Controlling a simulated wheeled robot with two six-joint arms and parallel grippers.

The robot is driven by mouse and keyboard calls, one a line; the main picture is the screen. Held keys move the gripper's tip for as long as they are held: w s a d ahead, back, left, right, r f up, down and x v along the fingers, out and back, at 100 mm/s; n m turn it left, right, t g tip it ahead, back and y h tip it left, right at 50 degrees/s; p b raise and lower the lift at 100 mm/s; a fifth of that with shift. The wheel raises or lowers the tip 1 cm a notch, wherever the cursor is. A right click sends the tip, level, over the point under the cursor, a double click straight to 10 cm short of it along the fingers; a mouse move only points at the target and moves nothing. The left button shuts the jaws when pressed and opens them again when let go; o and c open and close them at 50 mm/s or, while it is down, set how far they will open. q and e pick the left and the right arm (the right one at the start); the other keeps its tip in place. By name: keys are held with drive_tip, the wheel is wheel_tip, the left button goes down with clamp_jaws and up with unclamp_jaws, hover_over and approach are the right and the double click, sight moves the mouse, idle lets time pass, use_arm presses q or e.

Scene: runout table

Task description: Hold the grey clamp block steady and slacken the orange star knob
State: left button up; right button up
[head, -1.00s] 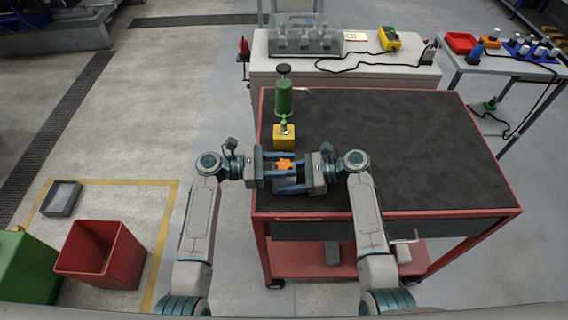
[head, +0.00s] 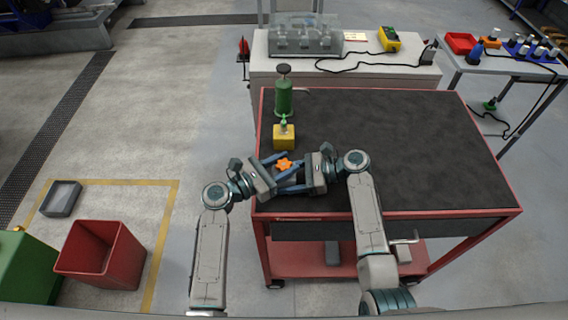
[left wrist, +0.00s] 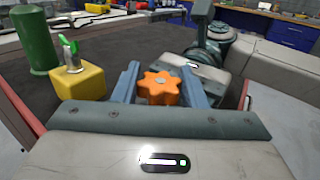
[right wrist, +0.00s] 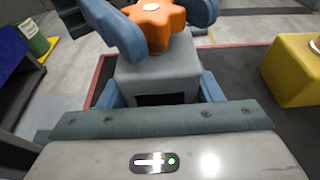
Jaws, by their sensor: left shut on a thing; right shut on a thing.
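The orange star knob (head: 284,164) sits on top of the grey clamp block, near the front left of the cart top. In the left wrist view the knob (left wrist: 159,87) is between the blue fingers of my left gripper (head: 276,168), which is shut on it. In the right wrist view the grey clamp block (right wrist: 160,76) stands under the knob (right wrist: 155,14). My right gripper (head: 293,178) is shut on the block from the right, with a finger on each side. The block is mostly hidden by the grippers in the head view.
A yellow block (head: 284,143) with a green-topped fitting stands just behind the grippers, and a green cylinder (head: 284,98) behind that. The dark cart top (head: 400,150) is clear to the right. A red bin (head: 100,254) stands on the floor at left.

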idle(0.4)
use_arm(q)
drive_tip(key=o, duration=1)
drive_tip(key=shift+c, duration=0.2)
drive_tip(key=v, duration=1.2)
